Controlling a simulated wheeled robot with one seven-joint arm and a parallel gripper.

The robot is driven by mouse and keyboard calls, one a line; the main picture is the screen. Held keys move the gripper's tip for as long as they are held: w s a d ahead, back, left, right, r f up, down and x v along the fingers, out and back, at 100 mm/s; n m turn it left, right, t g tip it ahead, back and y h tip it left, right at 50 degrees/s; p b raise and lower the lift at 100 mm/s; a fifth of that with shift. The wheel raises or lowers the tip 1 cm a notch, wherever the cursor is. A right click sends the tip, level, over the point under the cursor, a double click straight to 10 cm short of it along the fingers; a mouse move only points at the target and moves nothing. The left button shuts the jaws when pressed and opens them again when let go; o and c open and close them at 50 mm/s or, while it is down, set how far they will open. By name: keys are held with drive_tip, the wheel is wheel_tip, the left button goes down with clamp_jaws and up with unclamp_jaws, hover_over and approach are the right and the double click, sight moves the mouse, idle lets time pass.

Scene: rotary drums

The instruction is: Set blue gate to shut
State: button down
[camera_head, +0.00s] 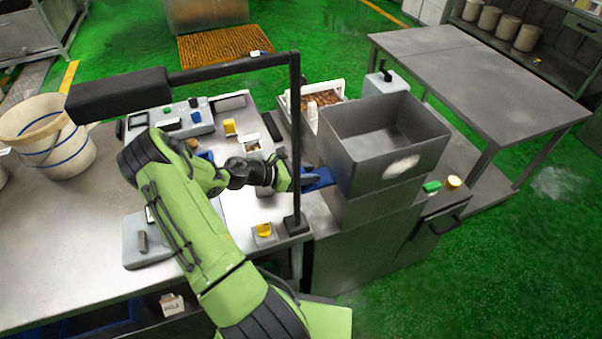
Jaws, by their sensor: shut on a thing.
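The blue gate (320,179) shows as a small blue flat piece at the left foot of the grey open-topped metal bin (383,140). My gripper (291,181) reaches it from the left, at the end of my green arm, and is shut on its near end. The fingertips are small and dark here, and the exact grip is partly hidden by the gripper body and the black post. How far the gate stands open or shut cannot be told from this view.
A black post and overhead bar (295,120) stand close to my gripper. A control box (185,118), a yellow knob (264,230) and a tray of brown pieces (313,97) are nearby. A white bucket (48,135) stands left. The table's left front is clear.

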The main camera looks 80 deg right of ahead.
drive_tip(key=shift+s, duration=0.15)
drive_tip(key=c, duration=0.9)
unclamp_jaws()
drive_tip(key=shift+s+d, duration=0.1)
drive_tip(key=p+v, duration=0.1)
drive_tip(key=v, duration=1.5)
drive_tip(key=shift+d+f, duration=0.1)
